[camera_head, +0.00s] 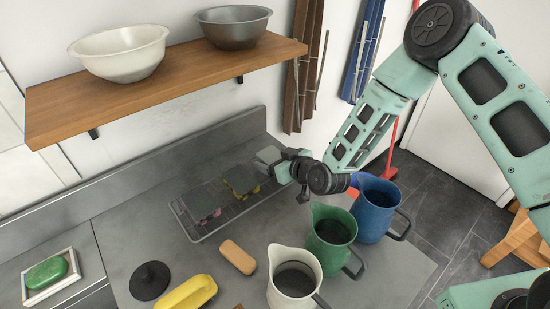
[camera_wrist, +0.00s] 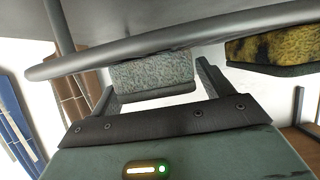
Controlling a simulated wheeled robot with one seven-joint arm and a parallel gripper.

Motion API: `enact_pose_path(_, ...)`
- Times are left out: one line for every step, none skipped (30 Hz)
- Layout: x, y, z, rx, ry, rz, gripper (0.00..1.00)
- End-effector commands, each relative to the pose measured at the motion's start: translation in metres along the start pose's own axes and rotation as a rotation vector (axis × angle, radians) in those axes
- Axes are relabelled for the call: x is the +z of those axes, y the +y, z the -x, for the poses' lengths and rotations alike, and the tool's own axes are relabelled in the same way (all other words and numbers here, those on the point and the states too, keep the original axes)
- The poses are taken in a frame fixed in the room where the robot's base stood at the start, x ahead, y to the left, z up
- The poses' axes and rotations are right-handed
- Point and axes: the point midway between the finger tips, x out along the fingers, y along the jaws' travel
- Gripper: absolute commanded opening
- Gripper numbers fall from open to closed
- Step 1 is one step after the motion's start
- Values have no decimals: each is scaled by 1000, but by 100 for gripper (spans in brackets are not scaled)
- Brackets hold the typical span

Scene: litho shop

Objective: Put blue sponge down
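The blue sponge (camera_wrist: 152,74) looks pale grey-blue with a dark grey pad in the wrist view. It sits between my two fingers there, with a narrow gap at the right finger. The rack's rim (camera_wrist: 150,46) crosses in front of it. In the head view, a grey pad (camera_head: 268,155) shows at the right end of the wire rack (camera_head: 212,228), just left of my gripper (camera_head: 282,165). My gripper (camera_wrist: 157,85) is low and points left at the sponge. Its fingers look slightly apart from the sponge. The sponge's coloured side is hidden in the head view.
A pink sponge (camera_head: 203,208) and a yellow sponge (camera_head: 241,180) stand in the rack. White (camera_head: 293,262), green (camera_head: 330,235) and blue (camera_head: 377,207) jugs stand close below my wrist. A shelf (camera_head: 165,85) with two bowls hangs above.

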Motion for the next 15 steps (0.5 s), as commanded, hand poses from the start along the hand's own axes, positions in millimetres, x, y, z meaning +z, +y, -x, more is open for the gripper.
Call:
enact_pose_path(-1, 0, 0, 0, 2, 0, 80)
enact_pose_path(-1, 0, 0, 0, 2, 0, 80)
enact_pose_path(-1, 0, 0, 0, 2, 0, 80)
enact_pose_path(-1, 0, 0, 0, 3, 0, 80)
enact_pose_path(-1, 0, 0, 1, 3, 0, 80)
enact_pose_path(-1, 0, 0, 1, 3, 0, 80)
enact_pose_path(0, 0, 0, 1, 3, 0, 80)
enact_pose_path(1, 0, -1, 1, 3, 0, 80)
enact_pose_path(3, 0, -2, 1, 3, -1, 80)
enact_pose_path(3, 0, 1, 0, 4, 1, 80)
enact_pose_path(3, 0, 5, 0, 4, 2, 80)
enact_pose_path(4, 0, 11, 0, 4, 2, 80)
enact_pose_path(4, 0, 16, 0, 4, 3, 80)
enact_pose_path(4, 0, 22, 0, 4, 3, 80)
enact_pose_path(7, 0, 29, 0, 4, 3, 80)
